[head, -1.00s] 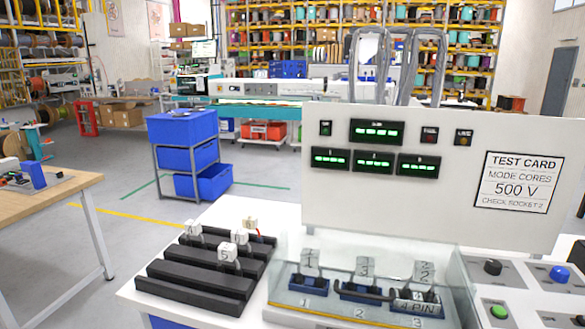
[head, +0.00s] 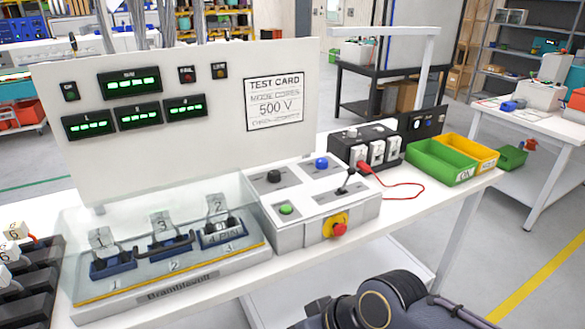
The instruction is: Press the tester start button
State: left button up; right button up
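The tester has a white upright panel (head: 200,130) with lit green displays and a test card (head: 273,104) reading "MODE CORES 500 V". Its light grey control box (head: 310,215) stands at the panel's lower right. On the box are a green button (head: 286,209), a blue button (head: 321,163), a black knob (head: 274,176) and a black lever (head: 345,185). None of these is covered. No start label is readable on the green button. A dark arm link of mine shows at the bottom, apart from the box. Neither gripper's fingers are in view.
A red stop button on a yellow plate (head: 337,227) sits on the box's front. Numbered sockets under a clear cover (head: 160,260) lie to the left. A black unit (head: 365,148) with a red lead, a green bin (head: 440,163) and a yellow bin (head: 468,152) stand right.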

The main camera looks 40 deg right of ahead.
aim_at(285, 210)
jog(key=l+z, duration=0.1)
jog(key=z, duration=0.75)
jog(key=l+z, duration=0.15)
jog(key=z, duration=0.3)
jog(key=i+j, duration=0.05)
